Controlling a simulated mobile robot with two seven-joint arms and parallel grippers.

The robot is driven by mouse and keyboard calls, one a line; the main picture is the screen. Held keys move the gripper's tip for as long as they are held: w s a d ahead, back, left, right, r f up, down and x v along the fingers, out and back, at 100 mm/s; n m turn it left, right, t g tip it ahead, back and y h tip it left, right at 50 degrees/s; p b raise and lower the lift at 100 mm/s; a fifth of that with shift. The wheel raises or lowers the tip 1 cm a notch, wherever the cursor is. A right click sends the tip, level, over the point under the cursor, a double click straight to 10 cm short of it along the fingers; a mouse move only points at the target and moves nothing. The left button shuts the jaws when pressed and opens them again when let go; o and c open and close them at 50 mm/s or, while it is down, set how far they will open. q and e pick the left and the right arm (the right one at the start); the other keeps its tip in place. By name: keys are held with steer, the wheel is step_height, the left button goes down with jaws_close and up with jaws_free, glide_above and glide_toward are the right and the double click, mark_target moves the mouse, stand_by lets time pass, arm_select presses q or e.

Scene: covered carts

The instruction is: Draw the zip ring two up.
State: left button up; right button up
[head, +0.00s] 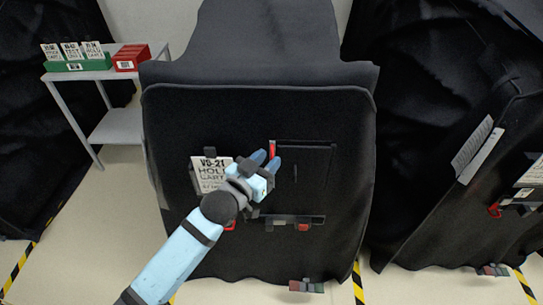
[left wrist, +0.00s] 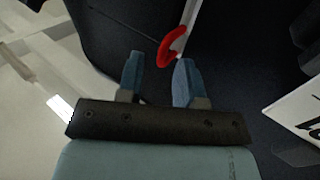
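A red ring (left wrist: 173,45) hangs on a pale strip, probably a zip, on the black cover in the left wrist view. In the head view a red piece (head: 272,147) shows just beyond my left gripper (head: 267,159), on the front of the middle covered cart (head: 315,115). My left gripper also shows in the left wrist view (left wrist: 160,60); its blue fingers are apart with nothing between them. The ring is just past the fingertips, closer to the right finger. I cannot read a number on it. My right gripper is not in view.
A white card (head: 208,172) is left of my gripper on the cover. A dark ledge (head: 290,219) with a red piece (head: 303,227) is below. Another covered cart (head: 445,140) stands right. A grey shelf (head: 118,125) with green (head: 78,65) and red bins (head: 131,57) stands left.

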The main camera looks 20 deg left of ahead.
arm_select(q)
steer(key=v, duration=1.1)
steer(key=shift+s+b, duration=0.25)
steer(key=shift+b, duration=0.2)
steer(key=s+f+g+y+p, duration=0.2)
steer(key=s+f+g+p, duration=0.4)
steer(key=f, duration=0.9)
steer(key=s+p, duration=0.3)
steer(key=s, duration=0.2)
steer(key=shift+s+d+n+p, duration=0.3)
steer(key=shift+d+p, duration=0.05)
steer(key=shift+p, duration=0.05)
steer(key=shift+r, duration=0.1)
